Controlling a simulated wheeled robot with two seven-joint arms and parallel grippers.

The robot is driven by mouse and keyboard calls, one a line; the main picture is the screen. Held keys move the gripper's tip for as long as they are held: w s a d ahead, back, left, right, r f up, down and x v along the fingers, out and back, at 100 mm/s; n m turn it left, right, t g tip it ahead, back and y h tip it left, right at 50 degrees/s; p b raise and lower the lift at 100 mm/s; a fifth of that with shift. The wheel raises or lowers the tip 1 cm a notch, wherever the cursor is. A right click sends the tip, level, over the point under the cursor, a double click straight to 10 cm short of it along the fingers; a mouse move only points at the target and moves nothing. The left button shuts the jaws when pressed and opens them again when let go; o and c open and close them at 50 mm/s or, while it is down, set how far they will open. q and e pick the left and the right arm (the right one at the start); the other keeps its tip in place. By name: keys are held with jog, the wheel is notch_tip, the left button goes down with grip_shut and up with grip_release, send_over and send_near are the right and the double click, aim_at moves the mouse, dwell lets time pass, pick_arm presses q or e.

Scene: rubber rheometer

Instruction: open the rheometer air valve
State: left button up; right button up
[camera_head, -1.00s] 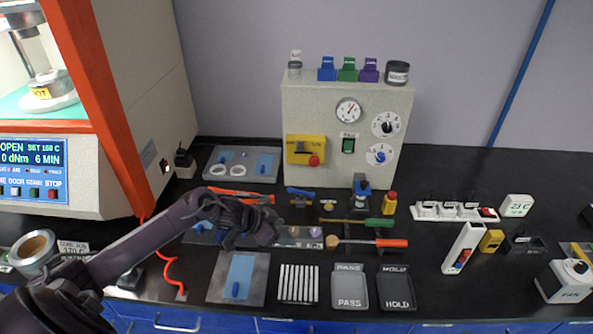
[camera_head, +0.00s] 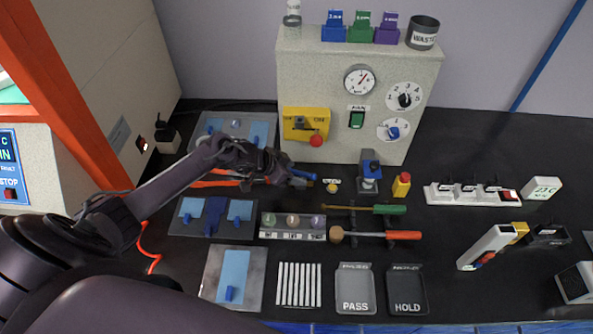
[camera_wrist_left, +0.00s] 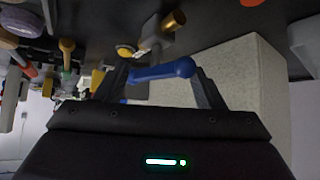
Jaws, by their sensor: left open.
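The air valve has a blue lever handle (camera_head: 303,173) and lies on the black bench in front of the grey control box. In the left wrist view its blue handle (camera_wrist_left: 165,71) lies across the gap between my fingers, and a brass fitting (camera_wrist_left: 174,20) shows beyond it. My left gripper (camera_head: 285,171) is open at the valve and covers part of it in the head view. In the wrist view the open left gripper (camera_wrist_left: 158,84) has a finger at each side of the handle; I cannot tell if either touches. My right gripper is not in view.
The control box (camera_head: 340,85) with gauge and dials stands behind the valve. A blue-topped grey device (camera_head: 369,172) and a red-yellow button block (camera_head: 401,185) stand to its right. Orange-handled pliers lie left, under my arm.

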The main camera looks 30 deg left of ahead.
pick_arm(q)
jog(key=shift+x, duration=1.05)
jog(key=shift+a, duration=0.1)
jog(key=c, duration=1.1)
